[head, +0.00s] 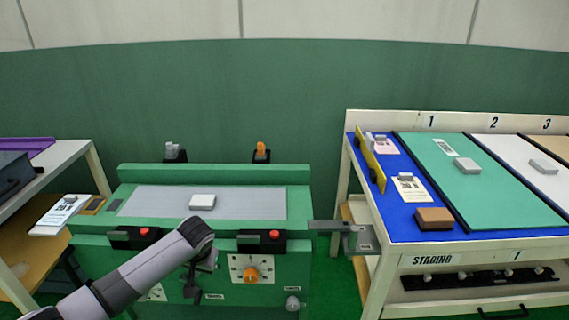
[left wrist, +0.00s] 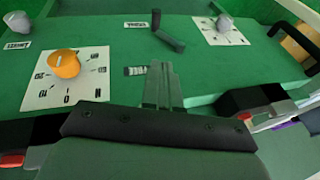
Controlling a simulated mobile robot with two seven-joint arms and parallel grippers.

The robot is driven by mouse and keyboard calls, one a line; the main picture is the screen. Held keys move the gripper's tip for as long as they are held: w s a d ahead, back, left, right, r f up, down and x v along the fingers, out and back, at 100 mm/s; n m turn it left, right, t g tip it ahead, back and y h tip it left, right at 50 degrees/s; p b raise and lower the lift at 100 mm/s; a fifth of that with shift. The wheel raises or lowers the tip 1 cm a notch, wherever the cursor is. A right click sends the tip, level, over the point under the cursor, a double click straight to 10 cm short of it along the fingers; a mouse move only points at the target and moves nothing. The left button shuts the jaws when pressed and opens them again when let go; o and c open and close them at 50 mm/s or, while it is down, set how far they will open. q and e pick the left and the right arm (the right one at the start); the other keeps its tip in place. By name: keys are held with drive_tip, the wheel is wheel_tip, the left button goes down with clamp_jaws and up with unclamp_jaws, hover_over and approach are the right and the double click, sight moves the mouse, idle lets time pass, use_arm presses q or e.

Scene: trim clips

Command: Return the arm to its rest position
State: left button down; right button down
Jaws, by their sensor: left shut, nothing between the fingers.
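My left arm reaches in from the bottom left of the head view. Its gripper (head: 192,288) hangs in front of the green machine's (head: 220,302) front panel, below the grey work surface. In the left wrist view the two fingers (left wrist: 163,86) are together with nothing between them. They point at the green panel near a small black-and-grey crank handle (left wrist: 168,32). The fingers hold none of the panel's controls. I cannot tell how close they are to the panel. My right gripper is in neither view.
An orange knob (head: 252,274) on a white dial plate is right of the gripper. Two black boxes with red buttons (head: 273,235) edge the machine. A white block (head: 202,201) lies on its grey top. A staging table (head: 480,262) stands right, a shelf (head: 62,158) left.

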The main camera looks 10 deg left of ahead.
use_arm(q)
drive_tip(key=s+d+f+m+t+h+p, duration=0.3)
drive_tip(key=s+d+f+h, duration=0.25)
drive_tip(key=s+d, duration=0.6)
drive_tip(key=s+d+r+t+p, duration=0.1)
drive_tip(key=s+r+t, duration=0.1)
drive_tip(key=s, duration=0.3)
drive_tip(key=s+d+r+m+t+p, duration=0.1)
drive_tip(key=s+r+t, duration=0.2)
drive_tip(key=s, duration=0.3)
drive_tip(key=shift+s+d+r, duration=0.25)
drive_tip(key=shift+d+r, duration=0.05)
drive_tip(key=shift+d, duration=0.1)
